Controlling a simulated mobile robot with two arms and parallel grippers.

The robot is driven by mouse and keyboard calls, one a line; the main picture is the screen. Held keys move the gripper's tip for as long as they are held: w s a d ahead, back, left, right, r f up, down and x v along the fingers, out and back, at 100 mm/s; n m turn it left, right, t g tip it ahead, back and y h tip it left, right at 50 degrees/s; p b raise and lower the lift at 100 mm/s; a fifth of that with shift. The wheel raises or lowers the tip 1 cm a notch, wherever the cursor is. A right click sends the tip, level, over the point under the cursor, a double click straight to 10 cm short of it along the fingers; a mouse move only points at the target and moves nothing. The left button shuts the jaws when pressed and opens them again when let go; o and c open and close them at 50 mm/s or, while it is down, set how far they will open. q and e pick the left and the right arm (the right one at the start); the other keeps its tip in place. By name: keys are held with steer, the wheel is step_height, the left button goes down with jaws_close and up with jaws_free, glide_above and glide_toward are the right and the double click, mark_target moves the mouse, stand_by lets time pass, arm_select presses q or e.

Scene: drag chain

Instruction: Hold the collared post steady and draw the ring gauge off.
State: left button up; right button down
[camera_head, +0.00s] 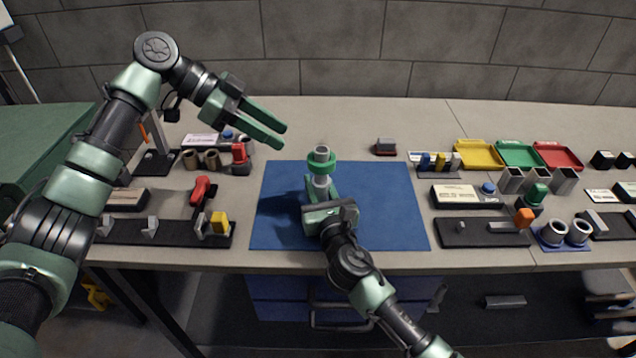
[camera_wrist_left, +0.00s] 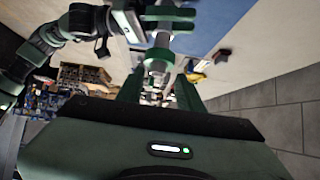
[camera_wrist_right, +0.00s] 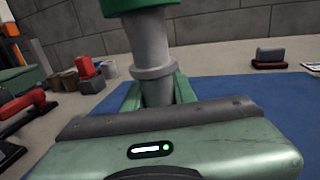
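The collared post (camera_head: 322,180) stands upright on the blue mat, grey with a collar. The green ring gauge (camera_head: 321,161) sits around its upper part, and the grey post top shows above it. My right gripper (camera_head: 321,190) is shut on the post below the collar; in the right wrist view the collar (camera_wrist_right: 154,72) sits just above its fingers, and the ring (camera_wrist_right: 130,6) is cut off at the top edge. My left gripper (camera_head: 282,137) is open and empty, up and left of the ring and apart from it. The ring (camera_wrist_left: 158,59) lies ahead of its fingers in the left wrist view.
The blue mat (camera_head: 390,215) is otherwise clear. A small grey-red block (camera_head: 385,146) stands behind the mat.

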arm_select(q)
steer(key=o, duration=0.5)
steer(key=shift+o, duration=1.3)
steer(key=shift+s+d+r, duration=0.1)
steer(key=shift+d, duration=0.15)
steer(key=n+t+y, duration=0.4)
steer(key=n+y, duration=0.4)
steer(key=n, duration=0.4)
glide_toward(320, 151)
steer(key=shift+n, duration=0.3)
steer(key=x, duration=1)
steer(key=shift+f, duration=0.4)
steer(key=c, duration=1.5)
steer(key=shift+r, duration=0.15)
steer(key=shift+c, duration=0.3)
